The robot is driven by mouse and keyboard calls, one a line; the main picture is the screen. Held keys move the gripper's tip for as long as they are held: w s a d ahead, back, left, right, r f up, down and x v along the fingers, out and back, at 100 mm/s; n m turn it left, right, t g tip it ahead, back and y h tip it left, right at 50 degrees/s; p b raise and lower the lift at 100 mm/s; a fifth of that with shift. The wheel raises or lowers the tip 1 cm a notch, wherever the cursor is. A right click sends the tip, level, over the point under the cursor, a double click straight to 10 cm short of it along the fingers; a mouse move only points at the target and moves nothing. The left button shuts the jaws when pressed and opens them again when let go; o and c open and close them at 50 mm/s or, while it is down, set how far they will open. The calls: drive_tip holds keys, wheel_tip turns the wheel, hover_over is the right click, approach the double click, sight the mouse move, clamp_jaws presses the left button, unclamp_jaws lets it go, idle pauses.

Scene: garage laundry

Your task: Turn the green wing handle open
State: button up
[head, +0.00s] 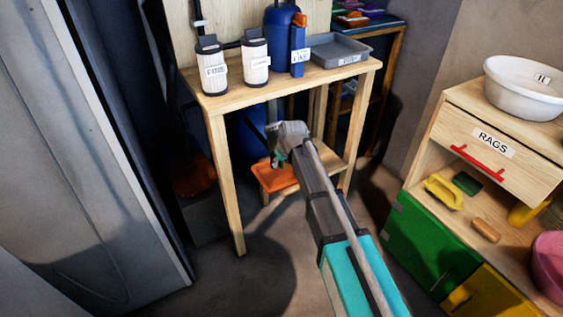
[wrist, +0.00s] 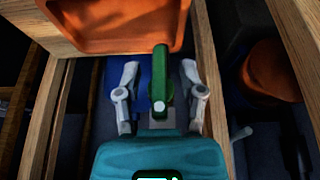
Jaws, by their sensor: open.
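The green wing handle (wrist: 162,75) shows in the wrist view as a narrow upright bar with a pale round spot near its lower end. My gripper (wrist: 159,70) is open, with one grey finger on each side of the handle and a visible gap on both sides. In the head view my gripper (head: 279,146) reaches under the wooden table, in front of a blue drum (head: 246,137). A small bit of green (head: 279,159) shows beside it there; most of the handle is hidden.
The wooden table (head: 226,103) stands over my gripper, with its legs close on both sides. An orange tray (head: 272,181) sits low under it and also shows in the wrist view (wrist: 115,30). Labelled canisters (head: 212,68) stand on top. A shelf unit (head: 448,130) is at right.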

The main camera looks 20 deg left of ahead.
drive_tip(key=shift+w+g+y, duration=0.1)
drive_tip(key=shift+g+y, duration=0.2)
drive_tip(key=shift+y, duration=0.1)
idle(0.3)
drive_tip(key=shift+f+m+g+y+b, duration=0.15)
drive_tip(key=shift+m+g+y+b, duration=0.35)
drive_tip(key=shift+g+y+b, duration=0.5)
drive_tip(key=shift+m+g+y+b, duration=0.3)
drive_tip(key=shift+g+y+b, duration=0.45)
drive_tip(key=shift+g+y, duration=0.45)
drive_tip(key=a+r+p+v, duration=0.1)
drive_tip(key=p+v, duration=1)
drive_tip(key=v, duration=0.3)
drive_tip(key=s+d+f+m+h, duration=0.1)
drive_tip(key=s+d+f, duration=0.1)
drive_tip(key=d, duration=0.5)
drive_tip(key=s+d+f+m+t+h+b, duration=0.1)
drive_tip(key=s+d+f+m+h, duration=0.1)
drive_tip(key=s+d, duration=0.3)
drive_tip(key=s+d+f+m+h+b, duration=0.1)
drive_tip(key=s+d+f+m+h, duration=0.1)
drive_tip(key=d, duration=0.9)
drive_tip(key=shift+s+t, duration=0.4)
drive_tip(key=shift+s, duration=0.25)
drive_tip(key=shift+d, duration=0.15)
